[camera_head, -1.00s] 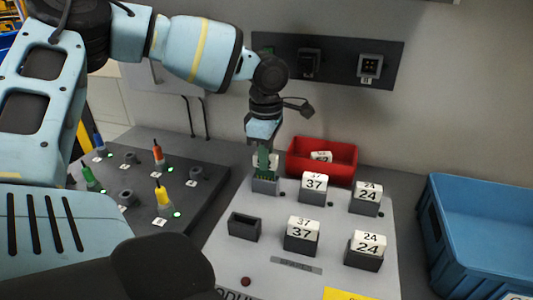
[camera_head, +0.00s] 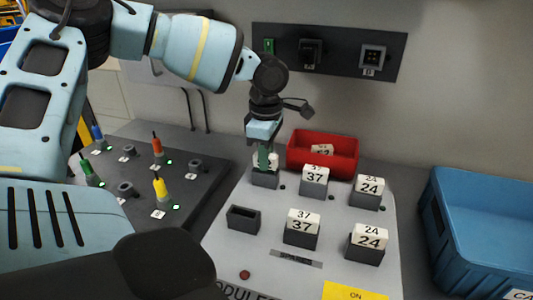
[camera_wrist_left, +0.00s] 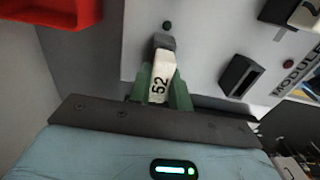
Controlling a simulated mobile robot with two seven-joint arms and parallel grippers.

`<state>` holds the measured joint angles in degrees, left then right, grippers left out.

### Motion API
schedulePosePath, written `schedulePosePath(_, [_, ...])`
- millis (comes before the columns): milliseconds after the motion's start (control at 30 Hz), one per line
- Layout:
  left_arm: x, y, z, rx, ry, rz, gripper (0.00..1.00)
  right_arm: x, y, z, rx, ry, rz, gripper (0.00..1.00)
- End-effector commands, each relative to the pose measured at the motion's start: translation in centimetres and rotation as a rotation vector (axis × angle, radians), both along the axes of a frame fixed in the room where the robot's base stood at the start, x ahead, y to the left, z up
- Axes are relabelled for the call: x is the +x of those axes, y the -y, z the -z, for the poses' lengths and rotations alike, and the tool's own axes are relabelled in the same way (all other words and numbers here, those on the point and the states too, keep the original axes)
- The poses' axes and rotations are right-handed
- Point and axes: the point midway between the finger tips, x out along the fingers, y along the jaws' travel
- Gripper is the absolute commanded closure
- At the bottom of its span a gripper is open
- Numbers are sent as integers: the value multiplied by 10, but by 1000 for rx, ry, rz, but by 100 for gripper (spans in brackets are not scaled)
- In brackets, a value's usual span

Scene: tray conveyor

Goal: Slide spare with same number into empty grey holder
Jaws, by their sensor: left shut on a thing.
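My left gripper (camera_head: 264,158) is shut on a white module (camera_wrist_left: 160,75) at the back-left grey holder (camera_head: 265,180). The left wrist view shows "52" on the module between green fingers, its far end at the holder; how deep it sits is unclear. In the head view the fingers mostly hide it. An empty grey holder (camera_head: 243,219) stands front left on the panel; it also shows in the left wrist view (camera_wrist_left: 238,77). A white spare (camera_head: 322,150) lies in the red bin (camera_head: 335,165); its number is too small to read surely. My right gripper is not in view.
Holders with 37 modules (camera_head: 314,180) (camera_head: 303,228) and 24 modules (camera_head: 368,192) (camera_head: 368,241) stand to the right. A blue crate (camera_head: 485,200) is at far right. A dark board (camera_head: 150,185) with coloured plugs is at left.

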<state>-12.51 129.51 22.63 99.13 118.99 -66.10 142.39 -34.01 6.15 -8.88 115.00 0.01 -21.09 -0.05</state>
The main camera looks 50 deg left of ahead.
Motion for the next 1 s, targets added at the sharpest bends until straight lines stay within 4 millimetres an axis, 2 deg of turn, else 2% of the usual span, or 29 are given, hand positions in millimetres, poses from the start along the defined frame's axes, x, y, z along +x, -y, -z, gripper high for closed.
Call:
schedulePosePath(533, [0,0,12,-1,-2,0,100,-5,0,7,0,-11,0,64])
schedulePosePath(567, [0,0,12,0,-1,0,77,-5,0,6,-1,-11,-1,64])
schedulePosePath(700, [0,0,11,0,-1,0,58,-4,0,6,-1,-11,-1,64])
schedulePosePath(733, [0,0,11,0,-1,0,55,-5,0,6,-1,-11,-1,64])
schedulePosePath(1000, [0,0,11,0,-1,0,55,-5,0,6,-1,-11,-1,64])
